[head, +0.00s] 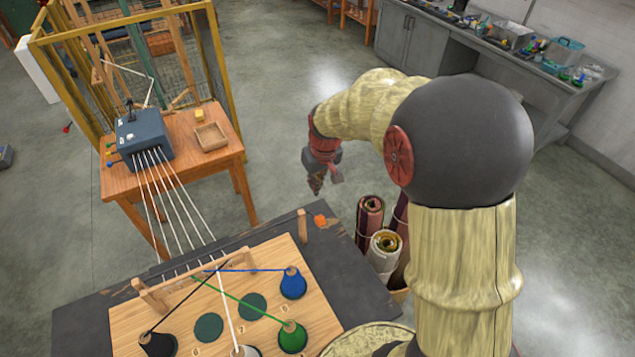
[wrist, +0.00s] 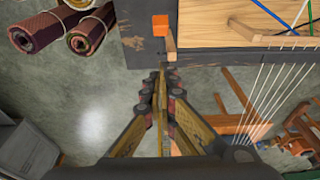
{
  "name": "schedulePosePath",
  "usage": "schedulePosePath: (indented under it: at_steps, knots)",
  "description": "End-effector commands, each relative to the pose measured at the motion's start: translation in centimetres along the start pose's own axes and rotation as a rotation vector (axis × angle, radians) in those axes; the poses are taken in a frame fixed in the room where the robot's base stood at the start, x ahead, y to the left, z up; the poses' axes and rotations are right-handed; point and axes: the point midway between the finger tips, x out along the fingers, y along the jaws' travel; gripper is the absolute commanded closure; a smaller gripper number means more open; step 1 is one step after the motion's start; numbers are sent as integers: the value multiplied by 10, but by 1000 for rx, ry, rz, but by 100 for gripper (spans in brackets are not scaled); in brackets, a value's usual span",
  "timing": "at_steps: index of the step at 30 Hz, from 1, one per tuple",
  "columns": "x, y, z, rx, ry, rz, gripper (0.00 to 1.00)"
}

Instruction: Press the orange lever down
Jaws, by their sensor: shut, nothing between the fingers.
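A small orange block (head: 320,220), which looks like the orange lever's end, is at the dark table's far right corner, beside a short wooden post (head: 302,226). The orange block also shows at the top middle of the wrist view (wrist: 160,25), with the post (wrist: 170,47) just below it. Any arm or pivot under the orange piece is too small to make out. My gripper (head: 316,188) is shut and empty, pointing down just beyond the table's edge. In the wrist view its fingertips (wrist: 161,78) are apart from the post and the orange block.
A wooden board (head: 262,257) with coloured yarn cones covers much of the dark table (head: 362,283). Rolled textiles (head: 369,215) stand beside the table, right of my gripper. White strands run to a blue-grey box (head: 143,135) with small coloured knobs on a wooden table.

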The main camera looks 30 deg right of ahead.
Motion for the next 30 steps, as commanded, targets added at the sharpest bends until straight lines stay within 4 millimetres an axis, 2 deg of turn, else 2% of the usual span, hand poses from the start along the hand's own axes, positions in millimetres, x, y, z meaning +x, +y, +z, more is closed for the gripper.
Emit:
schedulePosePath:
  at_steps: [1, 6, 8, 12, 18, 30]
  knots:
    - [12, 0, 2, 0, -5, -1, 100]
    - [45, 0, 2, 0, -5, -1, 100]
    - [56, 0, 1, 0, -4, -1, 100]
    - [70, 0, 16, 0, -2, 0, 100]
    - [81, 0, 27, 1, 0, 0, 100]
    - [82, 0, 28, 0, 1, 0, 100]
